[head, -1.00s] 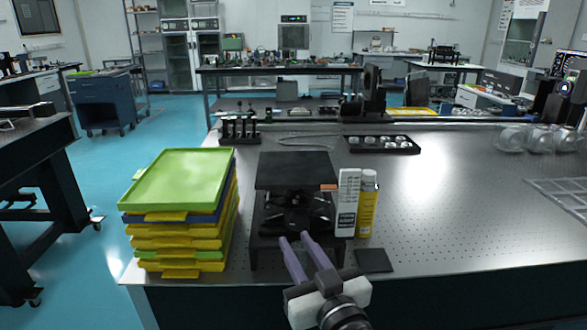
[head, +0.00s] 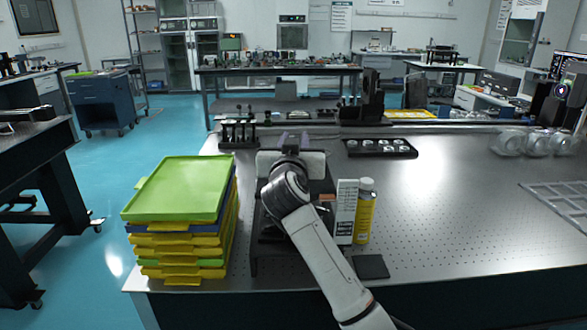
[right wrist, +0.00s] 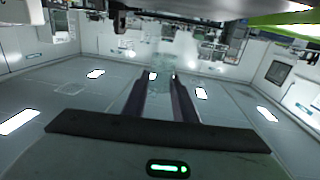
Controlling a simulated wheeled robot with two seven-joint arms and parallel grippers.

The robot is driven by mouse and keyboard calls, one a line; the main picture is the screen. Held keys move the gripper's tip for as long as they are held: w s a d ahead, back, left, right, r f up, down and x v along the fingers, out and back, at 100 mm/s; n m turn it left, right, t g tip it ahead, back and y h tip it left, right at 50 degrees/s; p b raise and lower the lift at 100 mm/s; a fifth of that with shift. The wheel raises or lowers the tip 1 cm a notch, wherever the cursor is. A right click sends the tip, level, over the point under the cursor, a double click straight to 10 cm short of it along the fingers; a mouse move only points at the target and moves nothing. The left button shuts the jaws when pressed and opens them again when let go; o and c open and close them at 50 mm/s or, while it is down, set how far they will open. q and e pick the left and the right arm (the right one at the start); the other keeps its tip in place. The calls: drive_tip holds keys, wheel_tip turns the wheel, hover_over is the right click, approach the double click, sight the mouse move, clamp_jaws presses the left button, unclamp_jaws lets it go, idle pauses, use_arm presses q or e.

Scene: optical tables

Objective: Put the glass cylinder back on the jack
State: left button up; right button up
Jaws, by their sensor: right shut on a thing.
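The jack's dark top plate (head: 322,186) shows beside my right arm, near the table's front edge; my arm covers much of the jack. My right gripper (head: 294,139) is above the plate's far part in the head view, its purple fingers pointing away. In the right wrist view, the fingers (right wrist: 162,77) are shut on a faint, clear glass cylinder (right wrist: 161,62) at their tips. The cylinder cannot be made out in the head view, so its height over the plate is unclear. My left gripper is not in view.
Stacked trays with a green one on top (head: 178,188) stand close left of the jack. A white box (head: 346,212) and yellow bottle (head: 365,212) stand close right. A black tray of optics (head: 381,147) lies behind. The table's right middle is clear.

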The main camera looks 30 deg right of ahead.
wheel_tip(320, 180, down, 6)
drive_tip(key=shift+r+b, duration=0.1)
drive_tip(key=shift+b, duration=0.45)
drive_tip(key=o, duration=1.1)
